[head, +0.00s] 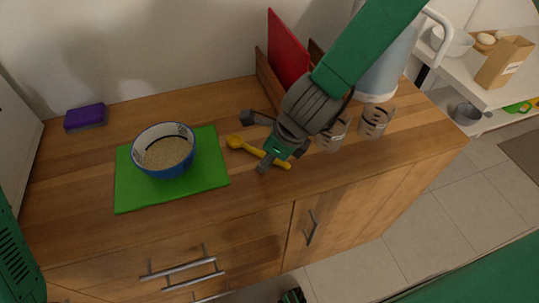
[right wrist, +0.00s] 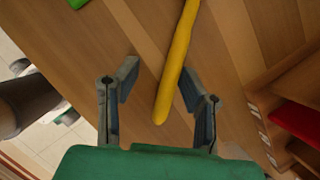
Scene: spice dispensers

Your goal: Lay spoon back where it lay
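The yellow spoon (head: 243,146) lies on the wooden counter just right of the green mat, its round end toward the mat. Its handle (right wrist: 176,60) shows in the right wrist view, reaching between the fingers. My right gripper (head: 257,140) is over the handle with its fingers spread to either side. In the wrist view the right gripper (right wrist: 158,85) is open, and I see no finger closed on the handle. Part of the handle is hidden by the gripper in the head view. My left gripper is not in view.
A blue bowl (head: 150,168) of grainy food stands on the green mat (head: 135,201). Two glass jars (head: 333,137) (head: 375,122) and a grey-blue pitcher (head: 390,75) stand right of the gripper. A red board (head: 287,50) stands behind. A purple sponge (head: 85,117) lies back left.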

